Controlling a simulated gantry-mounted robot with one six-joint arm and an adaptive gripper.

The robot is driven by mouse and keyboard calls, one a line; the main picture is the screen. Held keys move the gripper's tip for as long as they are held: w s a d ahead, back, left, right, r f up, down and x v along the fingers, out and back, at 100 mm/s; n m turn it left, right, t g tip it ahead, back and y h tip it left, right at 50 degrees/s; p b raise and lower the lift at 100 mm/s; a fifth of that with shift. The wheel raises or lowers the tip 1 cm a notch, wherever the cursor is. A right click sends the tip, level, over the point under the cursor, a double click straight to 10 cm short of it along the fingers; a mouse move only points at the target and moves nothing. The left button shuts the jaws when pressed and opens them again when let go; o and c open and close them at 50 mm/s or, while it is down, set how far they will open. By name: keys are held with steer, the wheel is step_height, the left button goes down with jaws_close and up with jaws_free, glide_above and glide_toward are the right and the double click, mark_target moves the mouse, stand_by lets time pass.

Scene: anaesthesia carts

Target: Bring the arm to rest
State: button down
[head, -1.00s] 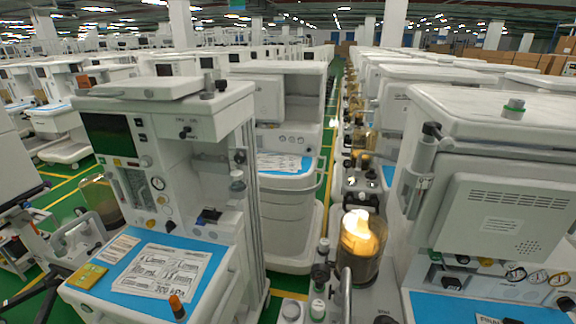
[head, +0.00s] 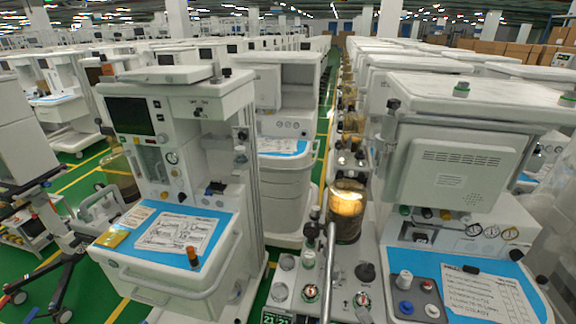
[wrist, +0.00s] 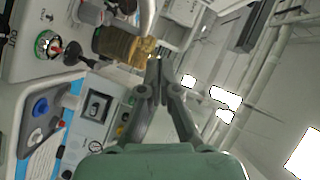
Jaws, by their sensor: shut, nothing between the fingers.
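My gripper (wrist: 157,72) shows in the wrist view with its dark fingers together at the tips. It is shut and holds nothing. Its green-grey body fills the bottom of that view. I cannot make out my gripper in the head view. In the wrist view, a white cart's panel with a blue knob (wrist: 40,107) and a ribbed amber-brown part (wrist: 125,45) lie left of and behind the fingers. I cannot tell how far they are from the fingertips.
In the head view, a white anaesthesia cart (head: 160,270) with a blue top stands at the left. Another white cart (head: 460,105) stands at the right. An amber canister (head: 346,210) is between them. Green floor (head: 85,290) shows at the lower left.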

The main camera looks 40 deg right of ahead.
steer(key=w+a+r+n+y, duration=0.2)
steer(key=w+a+r+n, duration=0.25)
steer(key=w+a, duration=0.35)
steer(key=w+a+r+n+y, duration=0.25)
steer(key=w+a+n, duration=0.35)
steer(key=a, duration=0.4)
steer(key=w+a+r+n+t+y, duration=0.1)
steer(key=a+r+n, duration=0.25)
steer(key=a, duration=0.35)
steer(key=w+a+r+n, duration=0.2)
steer(key=a+r, duration=0.3)
steer(key=a, duration=0.3)
steer(key=s+f+g+b, duration=0.25)
steer(key=s+f, duration=0.25)
steer(key=f, duration=0.4)
steer(key=s+f+g+b, duration=0.2)
steer(key=s+f+b, duration=0.3)
steer(key=f, duration=0.4)
step_height(320, 180, up, 40)
steer(key=p, duration=4)
steer(key=shift+f, duration=0.2)
